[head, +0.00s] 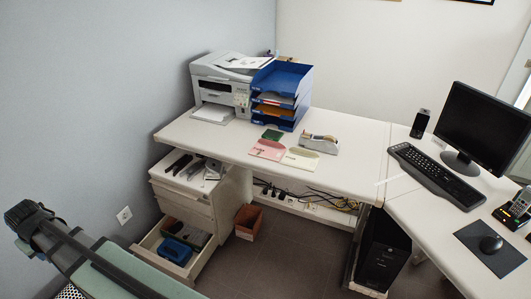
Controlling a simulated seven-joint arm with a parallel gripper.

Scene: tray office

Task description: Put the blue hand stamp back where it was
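I cannot make out the blue hand stamp with certainty. A blue object (176,250) lies in the open lower drawer (203,258) of the white drawer unit; it is too small to tell what it is. A small dark green flat item (272,135) lies on the desk in front of the blue letter trays (285,100). No gripper fingers show clearly, so I cannot tell where my gripper is or whether it holds anything.
The white desk (345,160) bears a printer (218,85), a tape dispenser (319,143), pink and cream papers (268,150), a keyboard (435,172) and a monitor (483,128). Dark tools lie on the drawer unit's upper level. A brown bin (248,222) and a computer tower (382,252) stand below.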

